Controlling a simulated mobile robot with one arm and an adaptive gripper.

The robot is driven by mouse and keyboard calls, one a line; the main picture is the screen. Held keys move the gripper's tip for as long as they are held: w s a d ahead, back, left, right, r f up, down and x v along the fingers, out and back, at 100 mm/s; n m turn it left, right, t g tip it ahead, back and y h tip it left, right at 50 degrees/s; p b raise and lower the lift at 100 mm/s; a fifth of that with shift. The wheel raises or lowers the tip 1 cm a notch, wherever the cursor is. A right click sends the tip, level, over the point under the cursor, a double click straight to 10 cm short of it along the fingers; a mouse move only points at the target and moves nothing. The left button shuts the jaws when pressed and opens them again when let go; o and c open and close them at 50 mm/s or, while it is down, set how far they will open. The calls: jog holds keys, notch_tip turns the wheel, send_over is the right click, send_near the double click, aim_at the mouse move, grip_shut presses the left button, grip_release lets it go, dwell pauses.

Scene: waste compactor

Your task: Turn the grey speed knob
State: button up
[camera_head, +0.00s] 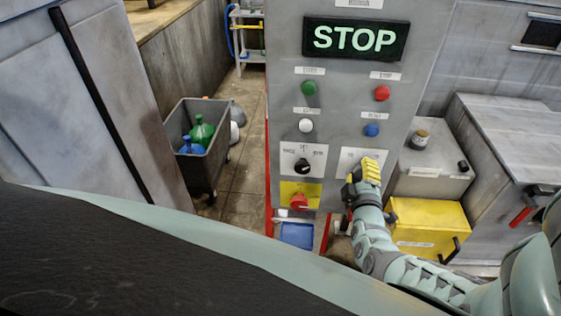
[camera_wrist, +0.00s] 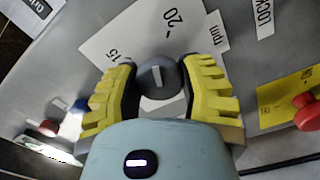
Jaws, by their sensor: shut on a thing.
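The grey speed knob (camera_wrist: 157,77) is round with a pale pointer mark and sits on a white scale plate (camera_wrist: 125,42) that shows the numbers 15 and 20. My gripper (camera_wrist: 158,82) has its yellow ribbed fingers on both sides of the knob, shut on it. In the head view my gripper (camera_head: 366,172) is at the lower right of the grey control panel (camera_head: 340,110) and hides the knob. Part of the scale plate (camera_head: 350,157) shows above the fingers.
A black selector knob (camera_head: 302,165) and a red knob on a yellow plate (camera_head: 299,201) are left of my gripper. Green, red, white and blue buttons are above. A yellow box (camera_head: 430,226) stands close at the right. A grey bin (camera_head: 187,128) stands at the left.

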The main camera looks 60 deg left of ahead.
jog(key=o, duration=1.2)
jog(key=shift+v, duration=3.75)
